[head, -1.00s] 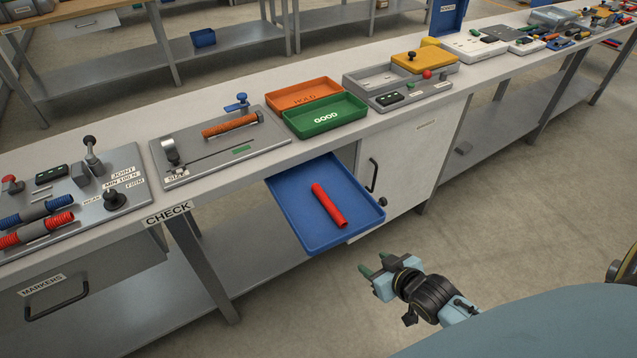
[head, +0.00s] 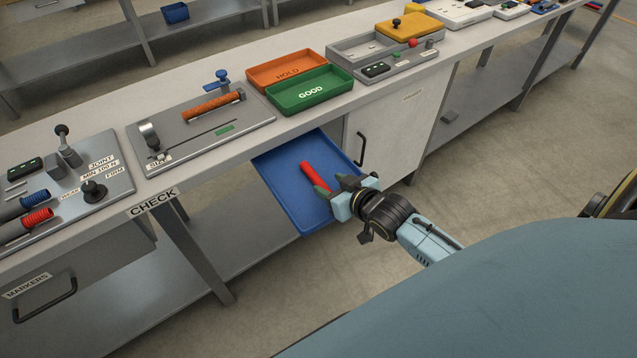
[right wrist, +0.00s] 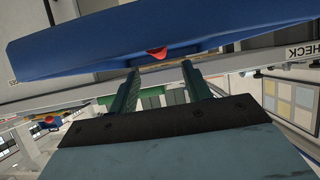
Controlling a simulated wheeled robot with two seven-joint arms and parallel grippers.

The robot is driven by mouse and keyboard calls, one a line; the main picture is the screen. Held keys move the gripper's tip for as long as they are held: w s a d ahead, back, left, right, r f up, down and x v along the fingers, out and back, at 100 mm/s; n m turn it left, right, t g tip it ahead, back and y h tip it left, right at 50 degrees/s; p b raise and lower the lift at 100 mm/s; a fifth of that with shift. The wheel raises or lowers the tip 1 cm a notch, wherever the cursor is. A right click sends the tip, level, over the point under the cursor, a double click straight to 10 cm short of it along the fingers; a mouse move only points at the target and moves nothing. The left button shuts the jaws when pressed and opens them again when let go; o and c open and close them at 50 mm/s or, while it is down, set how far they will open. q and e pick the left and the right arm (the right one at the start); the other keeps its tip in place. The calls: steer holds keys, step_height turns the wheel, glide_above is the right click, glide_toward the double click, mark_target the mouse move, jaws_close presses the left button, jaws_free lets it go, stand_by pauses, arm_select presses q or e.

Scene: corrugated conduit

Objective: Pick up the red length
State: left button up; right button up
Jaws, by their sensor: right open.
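The red length (head: 316,175) lies in the blue tray (head: 278,180), which juts out below the bench top. My right gripper (head: 328,190) is open at the tray's right side, its green fingers close to the lower end of the red length; I cannot tell whether they touch it. In the right wrist view the open fingers (right wrist: 158,90) point toward the blue tray (right wrist: 90,45), and a small bit of the red length (right wrist: 157,52) shows between and beyond them. Most of the length is hidden there by the tray. My left gripper is not in view.
On the bench above stand the green GOOD tray (head: 310,92) and the orange HOLD tray (head: 287,72). A gauge plate with an orange corrugated piece (head: 212,104) is left of them. A white cabinet door (head: 405,125) with a black handle is right of the blue tray.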

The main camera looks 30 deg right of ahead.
mark_target(321, 183)
steer(key=x, duration=0.2)
steer(key=b+x, duration=0.1)
steer(key=x, duration=0.1)
steer(key=shift+s+f, duration=0.25)
steer(key=shift+f, duration=0.15)
steer(key=shift+w+a+f, duration=0.1)
steer(key=shift+w+f, duration=0.15)
steer(key=shift+w, duration=0.3)
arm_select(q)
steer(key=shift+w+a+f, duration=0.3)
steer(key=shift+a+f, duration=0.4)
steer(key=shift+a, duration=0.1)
arm_select(e)
steer(key=shift+c, duration=0.4)
jaws_close()
